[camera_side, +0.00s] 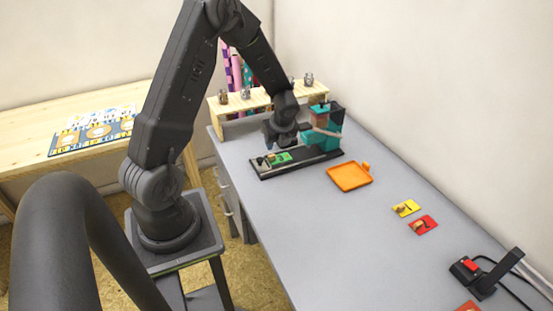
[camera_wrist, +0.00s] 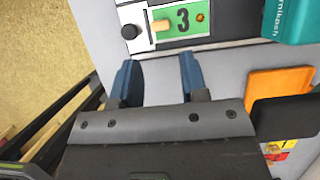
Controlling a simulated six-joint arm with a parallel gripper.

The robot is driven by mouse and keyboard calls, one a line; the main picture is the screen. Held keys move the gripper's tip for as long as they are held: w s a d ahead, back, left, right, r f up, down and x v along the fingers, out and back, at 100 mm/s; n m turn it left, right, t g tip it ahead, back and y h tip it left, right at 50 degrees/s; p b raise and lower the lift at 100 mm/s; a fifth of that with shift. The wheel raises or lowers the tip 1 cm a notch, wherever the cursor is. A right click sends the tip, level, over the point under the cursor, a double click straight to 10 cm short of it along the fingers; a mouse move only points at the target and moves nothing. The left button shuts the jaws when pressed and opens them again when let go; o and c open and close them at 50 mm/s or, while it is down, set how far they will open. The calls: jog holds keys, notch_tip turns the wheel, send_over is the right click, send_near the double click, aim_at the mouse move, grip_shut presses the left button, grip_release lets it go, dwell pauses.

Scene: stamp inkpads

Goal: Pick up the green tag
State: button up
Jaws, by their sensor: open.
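The green tag (camera_side: 279,158) lies on a long dark base plate (camera_side: 262,176) in the side view. In the wrist view the tag (camera_wrist: 191,37) shows a black "3", a wooden peg at its left and a brass-coloured spot at its right. My gripper (camera_wrist: 157,66) is open and empty, its two blue fingertips just short of the base plate's near edge, with the tag beyond them. In the side view my gripper (camera_side: 283,137) hangs above the plate near the tag. I cannot tell its exact height.
A teal machine (camera_side: 318,138) stands on the plate's right end. An orange tray (camera_side: 349,178) lies to its right. Yellow (camera_side: 409,207) and red (camera_side: 429,226) tags lie farther along the grey table. A wooden rack (camera_side: 235,105) stands behind. A black knob (camera_wrist: 130,32) sits left of the tag.

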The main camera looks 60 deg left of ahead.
aim_at(272, 155)
jog(key=x, duration=0.8)
jog(key=shift+a+f, duration=0.15)
jog(key=shift+c, duration=0.2)
jog(key=c, duration=0.5)
jog(key=shift+c, duration=0.2)
